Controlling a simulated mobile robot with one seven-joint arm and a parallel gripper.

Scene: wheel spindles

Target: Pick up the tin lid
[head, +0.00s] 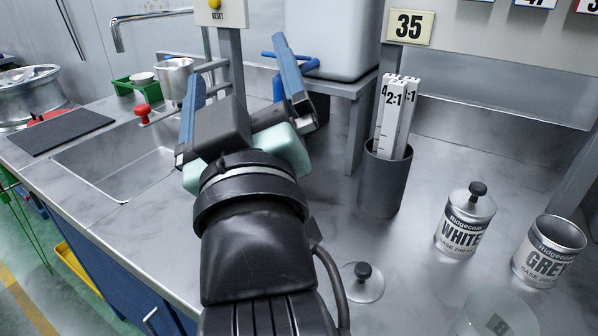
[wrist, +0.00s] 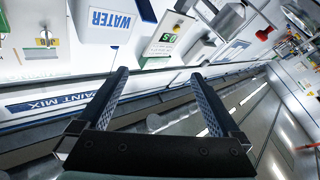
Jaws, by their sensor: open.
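The tin lid (head: 364,284) is a flat, pale disc with a black knob, lying on the steel worktop just right of my arm in the head view. The grey tin (head: 548,251) stands open at the right. The white tin (head: 465,221) beside it wears a similar lid with a black knob. My gripper (head: 236,54) is open and empty, raised over the worktop and pointing away toward the back, well beyond the loose lid. The wrist view shows the open fingers (wrist: 159,75) with nothing between them; I cannot make out the loose lid there.
A dark cup (head: 386,184) of white measuring sticks stands behind the lid. A white container (head: 335,38) sits on a raised stand at the back. A sink (head: 115,165) lies at the left. A translucent round thing (head: 497,316) is at the front right. Bare worktop surrounds the lid.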

